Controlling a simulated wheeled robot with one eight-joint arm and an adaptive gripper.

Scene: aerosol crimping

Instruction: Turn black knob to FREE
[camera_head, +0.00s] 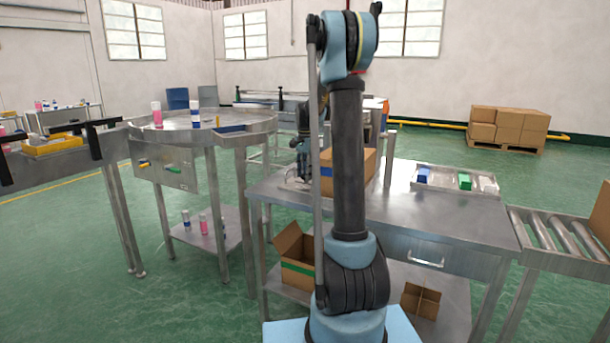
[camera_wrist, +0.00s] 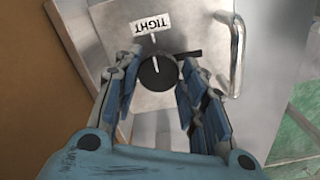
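The black knob (camera_wrist: 157,74) is round with a white pointer line, on a grey metal face in the wrist view. The line points up in the picture, toward a white label (camera_wrist: 150,25) reading TIGHT, which appears upside down. A dark bar sticks out at the knob's right. No FREE label is visible. My gripper (camera_wrist: 161,66) is open, with one finger on each side of the knob; I cannot tell whether either finger touches it. In the head view the knob is hidden, and my gripper is partly hidden behind my arm, above the metal table (camera_head: 440,222).
A cardboard box (camera_head: 356,166) stands close beside my gripper on the table; brown cardboard (camera_wrist: 40,80) fills the wrist view's left. A metal handle (camera_wrist: 237,55) is right of the knob. A tray (camera_head: 455,187) with small coloured items sits at the table's back right.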

